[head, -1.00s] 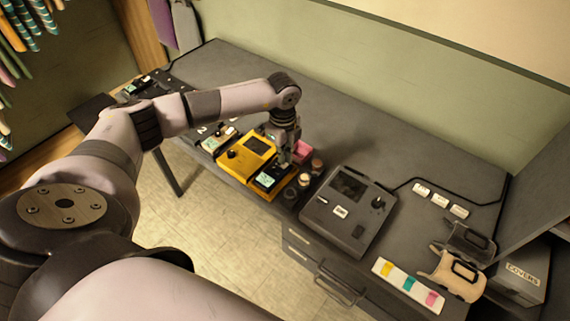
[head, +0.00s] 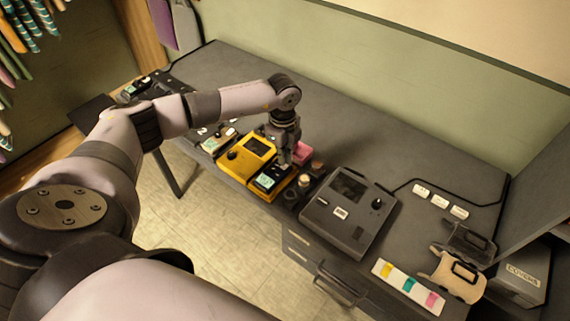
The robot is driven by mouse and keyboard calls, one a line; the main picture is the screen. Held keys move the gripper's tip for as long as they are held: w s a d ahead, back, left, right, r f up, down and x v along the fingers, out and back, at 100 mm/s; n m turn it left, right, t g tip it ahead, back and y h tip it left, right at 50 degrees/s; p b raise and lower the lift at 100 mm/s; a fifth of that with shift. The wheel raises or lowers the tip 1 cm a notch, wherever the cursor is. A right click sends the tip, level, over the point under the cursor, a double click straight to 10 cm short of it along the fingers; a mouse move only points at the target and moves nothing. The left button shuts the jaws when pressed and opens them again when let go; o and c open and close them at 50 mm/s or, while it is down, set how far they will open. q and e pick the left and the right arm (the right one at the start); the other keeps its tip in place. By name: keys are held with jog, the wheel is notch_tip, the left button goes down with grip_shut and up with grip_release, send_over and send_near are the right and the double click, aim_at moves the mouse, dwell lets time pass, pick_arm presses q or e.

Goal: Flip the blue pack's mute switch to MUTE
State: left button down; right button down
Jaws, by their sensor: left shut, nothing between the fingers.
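My left gripper (head: 284,158) is shut and empty, pointing down over the far right end of a small dark pack (head: 268,181). The pack has a pale teal display and lies in the yellow-orange tray beside a yellow device (head: 250,153). I cannot tell whether the fingertips touch the pack. No pack reads clearly as blue, and the mute switch is too small or hidden by the gripper. Another small pack (head: 215,143) with a pale face lies further left. My right gripper is not in view.
A pink item (head: 301,153) and small jars (head: 305,181) stand close right of the gripper. A large dark console (head: 347,211) is further right. White blocks (head: 440,200) and a colour-marked strip (head: 408,286) lie beyond. The grey bench (head: 330,130) is clear behind.

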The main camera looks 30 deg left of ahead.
aim_at(283, 167)
pick_arm(q)
jog(key=shift+f+b, duration=0.8)
jog(key=shift+f, duration=0.35)
dwell(0.6)
jog(key=shift+r, duration=0.2)
jog(key=shift+r+p, duration=2.8)
jog(key=shift+r, duration=0.6)
